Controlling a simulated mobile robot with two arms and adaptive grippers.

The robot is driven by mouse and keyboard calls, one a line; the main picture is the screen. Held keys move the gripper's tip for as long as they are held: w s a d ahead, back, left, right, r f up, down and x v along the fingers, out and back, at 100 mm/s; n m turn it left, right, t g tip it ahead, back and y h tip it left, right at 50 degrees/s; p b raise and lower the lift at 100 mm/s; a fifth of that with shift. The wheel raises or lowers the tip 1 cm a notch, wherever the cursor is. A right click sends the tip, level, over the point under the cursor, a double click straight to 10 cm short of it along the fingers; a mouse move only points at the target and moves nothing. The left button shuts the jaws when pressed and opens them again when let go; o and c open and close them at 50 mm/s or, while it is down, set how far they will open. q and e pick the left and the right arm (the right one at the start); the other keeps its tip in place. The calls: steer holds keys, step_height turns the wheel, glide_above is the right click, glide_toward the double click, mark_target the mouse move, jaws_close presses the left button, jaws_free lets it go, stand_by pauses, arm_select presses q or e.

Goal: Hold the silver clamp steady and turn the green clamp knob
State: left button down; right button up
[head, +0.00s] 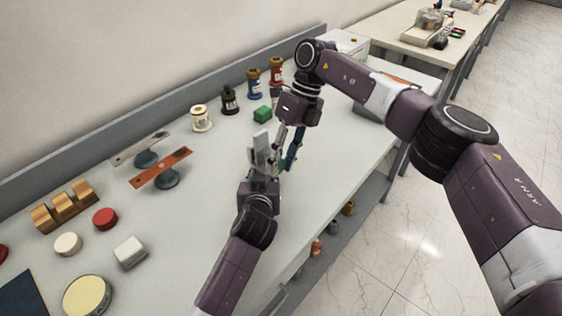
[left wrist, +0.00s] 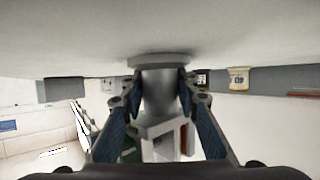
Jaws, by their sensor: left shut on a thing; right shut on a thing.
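The silver clamp (head: 261,144) stands on the worktable, mostly hidden by my grippers. In the left wrist view, which is upside down, its grey round post and wide foot (left wrist: 160,92) show between my left fingers. My left gripper (head: 264,166) is shut on the clamp, with a blue-padded finger (left wrist: 206,130) on either side. My right gripper (head: 290,145) comes down from above, close beside the left one, shut at the clamp's upper part. The green clamp knob is hidden by its fingers in the head view; a bit of green (left wrist: 130,150) shows beside the clamp in the wrist view.
An orange bar on a stand (head: 160,168), a wooden block (head: 65,206) and a white block (head: 130,252) are left.

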mark_target(282, 160)
steer(key=shift+g+y, duration=0.4)
steer(key=shift+y, duration=0.1)
stand_by(0.3)
steer(key=o, duration=1.2)
step_height(282, 160, up, 10)
